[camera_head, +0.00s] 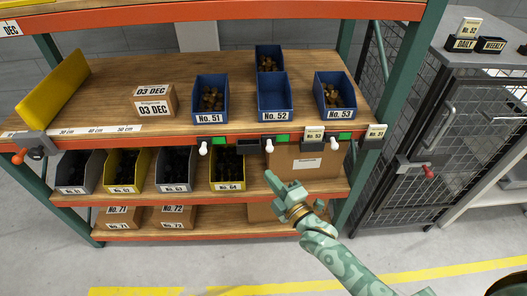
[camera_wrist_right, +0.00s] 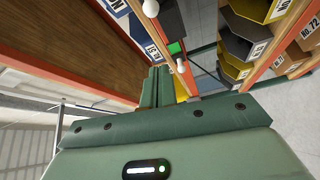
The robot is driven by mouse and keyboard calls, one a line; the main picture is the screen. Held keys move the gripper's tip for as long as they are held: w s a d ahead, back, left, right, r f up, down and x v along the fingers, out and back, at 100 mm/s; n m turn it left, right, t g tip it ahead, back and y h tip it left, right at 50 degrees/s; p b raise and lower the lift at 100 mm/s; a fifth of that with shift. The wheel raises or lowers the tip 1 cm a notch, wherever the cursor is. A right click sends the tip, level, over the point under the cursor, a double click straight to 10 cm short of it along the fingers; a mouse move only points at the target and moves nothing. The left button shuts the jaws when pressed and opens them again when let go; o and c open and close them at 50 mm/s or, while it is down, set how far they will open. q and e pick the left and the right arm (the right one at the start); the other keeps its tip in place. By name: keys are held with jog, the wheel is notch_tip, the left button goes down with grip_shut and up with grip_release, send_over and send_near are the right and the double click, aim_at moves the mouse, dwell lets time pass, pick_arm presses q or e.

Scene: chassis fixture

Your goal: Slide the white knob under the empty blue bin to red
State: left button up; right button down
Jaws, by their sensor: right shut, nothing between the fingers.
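The empty blue bin No. 52 (camera_head: 273,103) stands on the upper shelf, in front of another blue bin holding brown parts. Below it, on the orange shelf edge, hangs a white knob (camera_head: 269,146) on a dark slider; a green field (camera_head: 283,138) shows to its right. No red field shows there. My right gripper (camera_head: 270,178) is shut and empty, below and apart from this knob. In the wrist view its fingers (camera_wrist_right: 155,85) are together, with a white knob (camera_wrist_right: 181,66) just right of the tips; I cannot tell which bin's. My left gripper is not in view.
Similar white knobs with green fields sit under bins No. 51 (camera_head: 210,103) and No. 53 (camera_head: 334,100). A cardboard box (camera_head: 303,163) and several bins stand on the shelf below. A green rack post (camera_head: 400,85) rises at right.

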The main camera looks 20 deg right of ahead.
aim_at(269, 145)
jog(key=shift+w+f, duration=0.1)
jog(key=shift+f, duration=0.05)
jog(key=w+d+b, duration=0.1)
jog(key=w+b, duration=0.2)
jog(key=w, duration=0.6)
jog(key=shift+w+d, duration=0.15)
jog(key=shift+d, duration=0.1)
dwell(0.4)
